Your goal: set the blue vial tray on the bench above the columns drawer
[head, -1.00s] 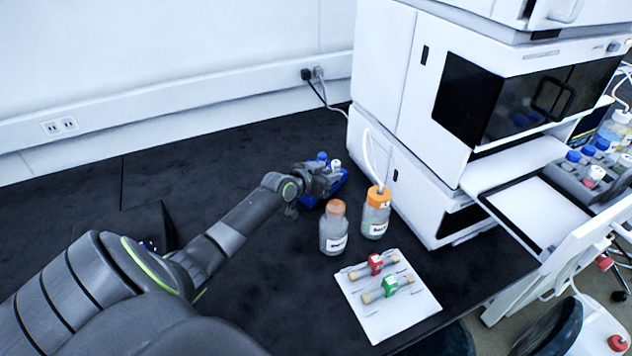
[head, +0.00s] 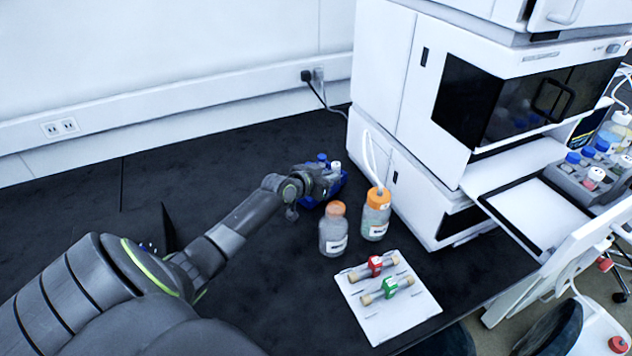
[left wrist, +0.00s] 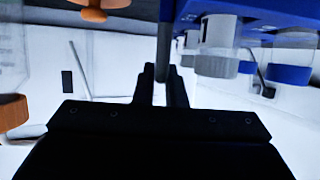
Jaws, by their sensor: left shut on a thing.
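The blue vial tray (head: 341,184) is at the back of the dark bench (head: 255,290), left of the white instrument stack. Blue- and white-capped vials stand in it. My left gripper (head: 326,182) is shut on the tray and hides much of it. In the left wrist view the blue tray (left wrist: 270,17) fills the top right, with vials hanging below it in that picture, and a thin grey post runs between my fingers (left wrist: 160,78). I cannot tell whether the tray touches the bench. No columns drawer can be made out. My right gripper is out of view.
An orange-capped clear bottle (head: 333,232) and an orange-capped bottle with tubing (head: 375,215) stand just in front of the tray. A white mat (head: 410,318) with red- and green-marked columns lies nearer. The instrument stack (head: 395,130) blocks the right. The bench's back left is clear.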

